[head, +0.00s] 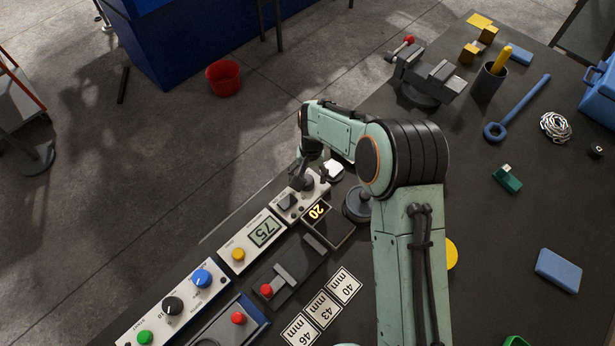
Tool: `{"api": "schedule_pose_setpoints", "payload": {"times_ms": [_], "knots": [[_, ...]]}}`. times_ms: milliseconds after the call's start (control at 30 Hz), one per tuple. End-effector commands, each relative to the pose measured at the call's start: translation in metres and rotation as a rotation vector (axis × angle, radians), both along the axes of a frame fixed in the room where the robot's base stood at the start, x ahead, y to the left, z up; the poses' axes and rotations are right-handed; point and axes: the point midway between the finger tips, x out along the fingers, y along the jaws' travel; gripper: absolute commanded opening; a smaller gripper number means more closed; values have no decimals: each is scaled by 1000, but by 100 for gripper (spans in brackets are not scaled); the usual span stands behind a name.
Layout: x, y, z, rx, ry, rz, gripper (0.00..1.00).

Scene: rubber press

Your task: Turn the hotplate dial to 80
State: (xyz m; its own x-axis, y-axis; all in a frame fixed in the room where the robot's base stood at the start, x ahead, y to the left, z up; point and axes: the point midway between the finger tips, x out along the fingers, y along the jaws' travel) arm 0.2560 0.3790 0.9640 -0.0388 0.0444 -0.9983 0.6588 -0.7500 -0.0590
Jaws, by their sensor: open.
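An amber display reading 20 (317,211) sits on a small dark unit beside a light-coloured control panel (290,214). My gripper (304,183) is over the far end of this panel, pointing down. It is open, and its fingertips are small and partly hidden. A dial there is not clearly visible; the gripper and wrist cover that part of the panel. I cannot tell whether the gripper touches anything.
Nearer me are a panel reading 75 (263,232) with a yellow knob, and a panel with blue (202,278) and black knobs. A red-handled slide (284,279) and number cards (323,309) lie beside them. A vise (428,76) stands behind.

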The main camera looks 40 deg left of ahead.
Motion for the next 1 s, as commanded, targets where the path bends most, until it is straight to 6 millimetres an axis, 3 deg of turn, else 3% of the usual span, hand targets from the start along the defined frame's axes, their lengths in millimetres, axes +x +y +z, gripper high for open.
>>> {"api": "schedule_pose_setpoints", "payload": {"times_ms": [300, 500, 1000], "knots": [[3, -3, 72, 3, -3, -1, 64], [5, -5, 101, 1, -1, -1, 64], [4, -5, 107, -1, 0, -1, 64]]}}
